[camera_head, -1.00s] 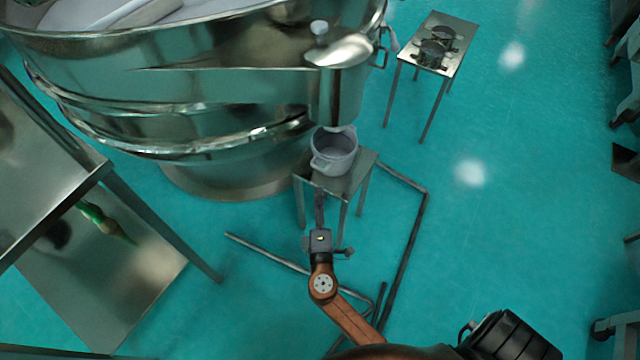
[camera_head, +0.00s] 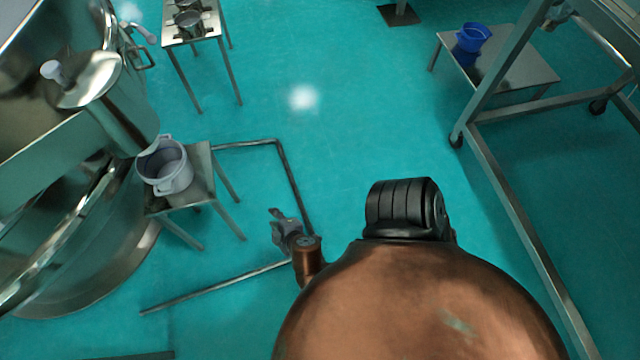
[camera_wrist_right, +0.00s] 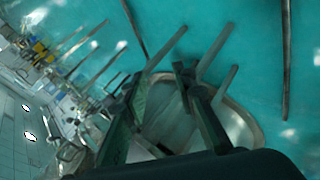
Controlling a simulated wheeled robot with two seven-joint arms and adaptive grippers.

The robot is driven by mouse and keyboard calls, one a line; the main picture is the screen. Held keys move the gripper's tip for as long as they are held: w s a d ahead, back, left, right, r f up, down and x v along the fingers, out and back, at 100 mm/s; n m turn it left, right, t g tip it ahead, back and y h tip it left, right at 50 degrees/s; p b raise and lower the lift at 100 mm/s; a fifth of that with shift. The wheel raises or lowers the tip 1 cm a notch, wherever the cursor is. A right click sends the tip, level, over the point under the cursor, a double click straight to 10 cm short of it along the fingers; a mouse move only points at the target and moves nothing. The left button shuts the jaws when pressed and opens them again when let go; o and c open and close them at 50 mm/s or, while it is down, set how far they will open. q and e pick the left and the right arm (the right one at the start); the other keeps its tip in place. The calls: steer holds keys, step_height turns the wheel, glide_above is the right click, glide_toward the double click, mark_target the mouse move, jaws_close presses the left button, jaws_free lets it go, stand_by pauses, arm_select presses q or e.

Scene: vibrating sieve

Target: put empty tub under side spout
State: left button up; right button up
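A pale grey tub (camera_head: 172,172) with side handles stands upright on a small metal stand (camera_head: 201,183) at the left of the head view. It is below the slanted side spout (camera_head: 122,128) of the large steel sieve, close to the spout's lower end. No contents show inside the tub. My right gripper (camera_head: 276,220) is to the right of the stand, apart from the tub and holding nothing. Its fingers stand apart in the right wrist view (camera_wrist_right: 166,88). My left gripper is out of view.
A blue tub (camera_head: 474,37) stands on a low metal table (camera_head: 525,75) at the upper right. Another small stand (camera_head: 203,32) holds metal fittings at the top. A floor rail (camera_head: 283,170) bends around the tub's stand. Open floor lies in the middle.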

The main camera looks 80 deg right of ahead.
steer(key=s+a+f+m+g+y, duration=0.1)
steer(key=s+a+f+g+y, duration=0.1)
steer(key=s+a, duration=0.2)
steer(key=s+a+f+m+g+y, duration=0.1)
steer(key=s+a+f+y, duration=0.1)
steer(key=s, duration=0.8)
steer(key=s+a+f+m+g+y, duration=0.1)
steer(key=s+a+f+g+y, duration=0.1)
steer(key=s+a+y, duration=0.2)
steer(key=s+a, duration=0.2)
steer(key=s, duration=0.2)
steer(key=shift+g, duration=0.3)
